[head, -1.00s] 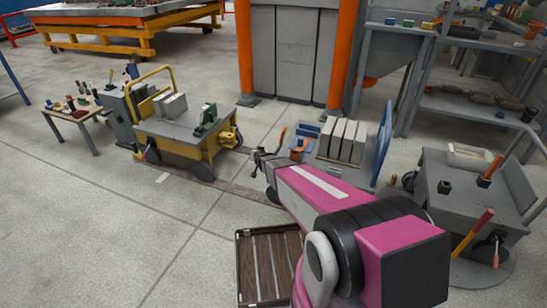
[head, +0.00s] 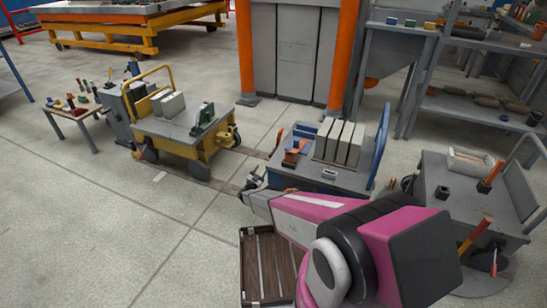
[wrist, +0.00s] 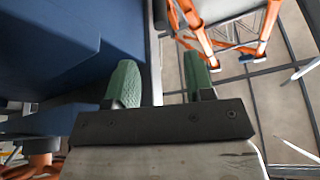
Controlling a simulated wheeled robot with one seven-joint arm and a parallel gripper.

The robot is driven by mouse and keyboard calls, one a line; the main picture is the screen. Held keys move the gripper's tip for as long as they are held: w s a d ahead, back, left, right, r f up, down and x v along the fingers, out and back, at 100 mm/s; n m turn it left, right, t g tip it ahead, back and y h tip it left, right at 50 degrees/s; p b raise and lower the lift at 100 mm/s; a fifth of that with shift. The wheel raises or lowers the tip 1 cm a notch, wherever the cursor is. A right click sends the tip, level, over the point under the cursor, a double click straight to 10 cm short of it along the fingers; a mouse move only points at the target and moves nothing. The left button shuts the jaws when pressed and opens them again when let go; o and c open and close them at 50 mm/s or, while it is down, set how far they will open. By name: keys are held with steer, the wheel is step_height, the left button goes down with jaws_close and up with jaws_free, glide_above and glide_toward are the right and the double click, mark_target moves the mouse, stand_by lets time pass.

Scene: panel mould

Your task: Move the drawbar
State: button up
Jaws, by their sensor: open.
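I cannot tell for sure which part is the drawbar. A yellow and red bar (head: 472,237) slants at the front of the grey cart on the right, well away from my gripper. My gripper (head: 252,182) is at the front left of the middle cart with the blue handle. In the wrist view its two green fingertips (wrist: 162,84) are apart, with nothing seen held between them.
The middle cart (head: 345,180) carries upright pale slabs (head: 339,141). The yellow cart (head: 183,135) stands to the left, the grey cart (head: 465,205) to the right. A brown slatted crate (head: 262,265) lies on the floor beside my arm.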

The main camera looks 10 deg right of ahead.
mark_target(270, 156)
steer(key=x, duration=1)
steer(key=shift+w+d+r, duration=0.15)
steer(key=shift+w, duration=0.15)
jaws_close()
